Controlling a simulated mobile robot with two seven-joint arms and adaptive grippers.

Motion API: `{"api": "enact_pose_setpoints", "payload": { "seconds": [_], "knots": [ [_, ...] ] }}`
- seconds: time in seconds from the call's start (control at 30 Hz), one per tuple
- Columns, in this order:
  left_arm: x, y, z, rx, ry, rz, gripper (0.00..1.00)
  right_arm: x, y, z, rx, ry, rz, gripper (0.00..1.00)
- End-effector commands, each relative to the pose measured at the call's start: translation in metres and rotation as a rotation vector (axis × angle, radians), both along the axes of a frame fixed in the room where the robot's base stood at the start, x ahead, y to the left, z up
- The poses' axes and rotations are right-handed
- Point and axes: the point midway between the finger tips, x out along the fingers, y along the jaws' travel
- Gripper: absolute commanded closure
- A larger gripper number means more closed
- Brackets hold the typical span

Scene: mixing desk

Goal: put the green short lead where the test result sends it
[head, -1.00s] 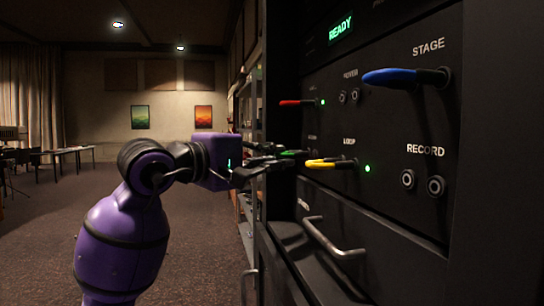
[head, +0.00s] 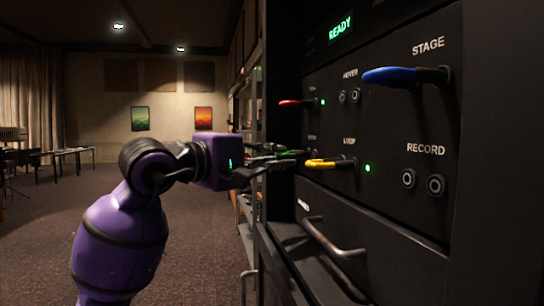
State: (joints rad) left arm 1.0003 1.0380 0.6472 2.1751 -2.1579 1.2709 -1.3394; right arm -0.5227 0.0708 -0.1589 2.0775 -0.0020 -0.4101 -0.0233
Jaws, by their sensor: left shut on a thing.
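The green short lead (head: 294,154) shows as a small green piece at the panel, left of the yellow lead. My left gripper (head: 280,160) is shut on the green lead, its fingers pointing right at the panel. The fingers hide much of the lead, and I cannot tell whether its end sits in a socket. The display (head: 340,28) reads READY in green. My right gripper is not in view.
A yellow lead (head: 328,163) is at the LOOP row, close to my fingers. A red lead (head: 296,103) and a blue lead (head: 400,76) are above. RECORD sockets (head: 422,182) are empty. A drawer handle (head: 334,240) juts out below.

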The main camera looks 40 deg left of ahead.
Motion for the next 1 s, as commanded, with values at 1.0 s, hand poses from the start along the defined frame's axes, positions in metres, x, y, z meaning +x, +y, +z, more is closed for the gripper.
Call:
{"api": "enact_pose_setpoints", "payload": {
  "seconds": [1.0],
  "knots": [
    [0.0039,-0.0049,0.0001,0.0,0.0,0.001,0.69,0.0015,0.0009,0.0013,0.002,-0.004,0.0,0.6]
  ]
}}
